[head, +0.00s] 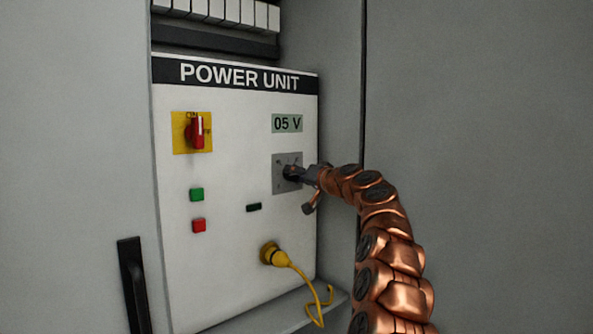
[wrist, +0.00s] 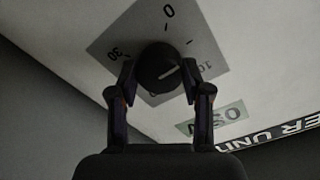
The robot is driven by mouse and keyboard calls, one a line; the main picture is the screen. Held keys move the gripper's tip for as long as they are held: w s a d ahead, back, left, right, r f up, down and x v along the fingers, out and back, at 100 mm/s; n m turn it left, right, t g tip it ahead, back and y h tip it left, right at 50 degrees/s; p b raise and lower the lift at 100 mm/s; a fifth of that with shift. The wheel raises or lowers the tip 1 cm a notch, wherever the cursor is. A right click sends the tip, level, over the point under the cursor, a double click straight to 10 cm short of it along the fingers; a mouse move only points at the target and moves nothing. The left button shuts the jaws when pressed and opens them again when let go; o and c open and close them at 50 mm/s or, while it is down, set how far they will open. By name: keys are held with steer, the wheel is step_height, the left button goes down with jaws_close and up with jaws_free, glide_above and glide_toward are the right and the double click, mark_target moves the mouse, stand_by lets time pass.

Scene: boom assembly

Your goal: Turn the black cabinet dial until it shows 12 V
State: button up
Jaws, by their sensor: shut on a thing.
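The black dial (wrist: 157,67) sits on a grey square plate with printed marks, among them 0, 10 and 30. My gripper (wrist: 158,78) is shut on the dial, one finger on each side. In the head view the gripper (head: 296,173) meets the grey plate (head: 279,185), and the dial is mostly hidden behind it. The display (head: 287,124) above the plate reads 05 V. The wrist view shows the display (wrist: 212,117) upside down.
The white POWER UNIT panel (head: 236,240) also carries a red switch on a yellow plate (head: 179,148), a green button (head: 197,194), a red button (head: 199,225) and a yellow plug with its cable (head: 272,254). A black handle (head: 134,285) stands at lower left.

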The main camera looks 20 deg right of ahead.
steer(key=m+p, duration=0.9)
steer(key=m, duration=0.3)
steer(key=shift+r+p, duration=0.1)
steer(key=shift+p, duration=0.2)
steer(key=shift+d+m, duration=0.1)
steer(key=shift+m, duration=0.2)
steer(key=o, duration=1.2)
steer(key=shift+c, duration=0.2)
steer(key=v, duration=1.2)
